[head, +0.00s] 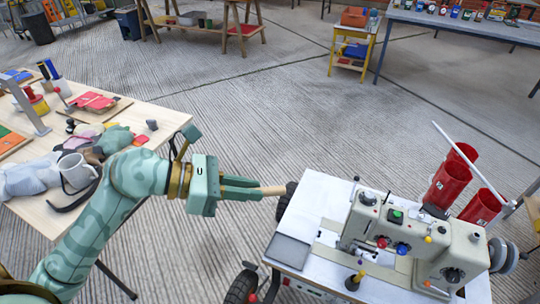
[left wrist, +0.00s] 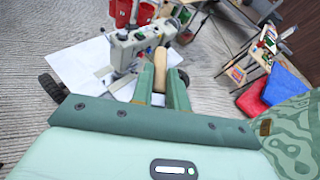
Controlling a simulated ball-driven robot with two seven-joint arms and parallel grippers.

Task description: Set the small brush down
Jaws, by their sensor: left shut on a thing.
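My left gripper (head: 258,188) reaches in from the left and is shut on the small brush (head: 274,190). Only a short tan wooden end of the brush shows beyond the fingertips in the head view. In the left wrist view the tan piece of the brush (left wrist: 160,72) sits between the two green fingers of the left gripper (left wrist: 161,84). The bristles cannot be made out. The gripper holds the brush just left of the white machine table (head: 310,205); its height over the table is hard to tell. My right gripper is not in view.
A sewing machine (head: 400,235) covers much of the white table, with red cups (head: 450,182) behind it. Black wheels (head: 241,288) stand at the table's left. A wooden table (head: 165,122) at left holds a mug (head: 77,172) and clutter. Open floor lies beyond.

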